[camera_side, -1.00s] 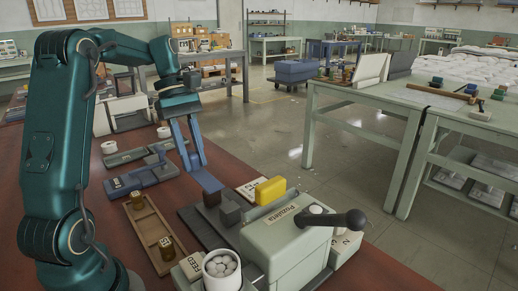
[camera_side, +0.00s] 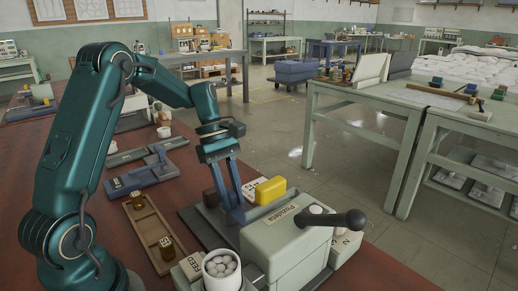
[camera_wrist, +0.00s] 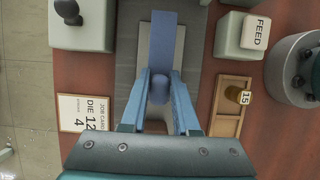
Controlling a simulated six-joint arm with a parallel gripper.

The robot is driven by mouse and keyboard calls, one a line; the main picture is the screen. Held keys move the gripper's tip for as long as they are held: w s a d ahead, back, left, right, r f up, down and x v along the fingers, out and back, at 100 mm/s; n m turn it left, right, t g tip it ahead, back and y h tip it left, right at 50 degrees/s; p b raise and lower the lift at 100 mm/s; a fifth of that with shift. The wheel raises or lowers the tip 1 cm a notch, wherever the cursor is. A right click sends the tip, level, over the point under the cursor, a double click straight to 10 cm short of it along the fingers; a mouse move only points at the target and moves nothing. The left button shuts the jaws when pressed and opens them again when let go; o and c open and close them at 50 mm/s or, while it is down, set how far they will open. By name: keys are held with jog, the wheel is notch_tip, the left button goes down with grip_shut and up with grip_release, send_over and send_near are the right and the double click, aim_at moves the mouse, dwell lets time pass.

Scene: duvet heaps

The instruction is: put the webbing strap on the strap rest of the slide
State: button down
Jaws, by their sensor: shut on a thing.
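My gripper (camera_side: 238,203) is low over the slide (camera_side: 205,230), a dark grey bed in front of the press. It is shut on the blue webbing strap, whose near part bulges between the fingertips (camera_wrist: 160,82) in the wrist view. The free end of the strap (camera_wrist: 164,40) reaches away from the fingers, over a pale plate (camera_wrist: 148,50) on the slide. I cannot tell whether the strap touches the plate. In the side view the fingers and strap overlap in similar blue, and the strap rest is not clearly distinguishable.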

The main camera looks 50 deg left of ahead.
jog(key=c, duration=0.7)
grip_release()
jog(key=shift+f, duration=0.1)
jog(key=shift+o, duration=0.2)
jog(key=v, duration=1.1)
jog(key=s+d+r+m+t+y, duration=0.25)
jog(key=s+d+m, duration=0.25)
jog(key=d+m, duration=0.3)
jog(key=s+d+f+m+t+y, duration=0.2)
jog(key=s+d+f+m+t, duration=0.1)
jog(key=s+m, duration=0.5)
jog(key=shift+d+f+m, duration=0.6)
jog(key=shift+d+m, duration=0.2)
jog(key=shift+m, duration=0.2)
jog(key=shift+s, duration=0.1)
